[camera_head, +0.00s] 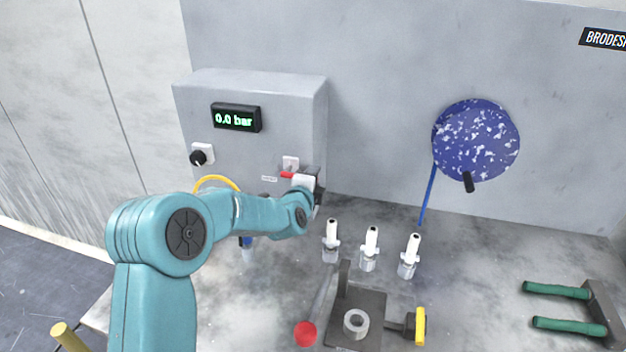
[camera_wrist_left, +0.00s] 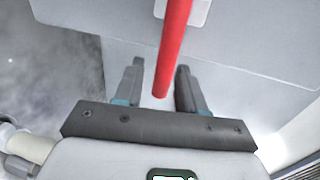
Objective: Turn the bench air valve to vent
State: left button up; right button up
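The bench air valve has a red lever (camera_head: 287,175) on a pale plate (camera_head: 291,163), low on the front of a grey box (camera_head: 250,90). The display (camera_head: 235,118) on that box reads 0.0 bar. My left gripper (camera_head: 315,182) is at the valve, at the lever's right in the head view, and partly hides it. In the left wrist view, the red lever (camera_wrist_left: 174,45) runs down between the two open fingers of my left gripper (camera_wrist_left: 160,68), with a gap on each side. The lever's label is too small to read. My right gripper is not in view.
A black knob (camera_head: 198,157) and a yellow hose (camera_head: 217,180) are on the box's left. Several white-topped fittings (camera_head: 370,245) and a fixture with a ring (camera_head: 356,322) stand on the bench. A blue speckled disc (camera_head: 476,140) is on the wall. Green handles (camera_head: 568,325) lie at right.

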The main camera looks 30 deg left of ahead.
pick_arm(q)
jog(key=shift+s, duration=0.1)
jog(key=b+v, duration=0.3)
jog(key=v, duration=1.3)
jog(key=shift+f, duration=0.1)
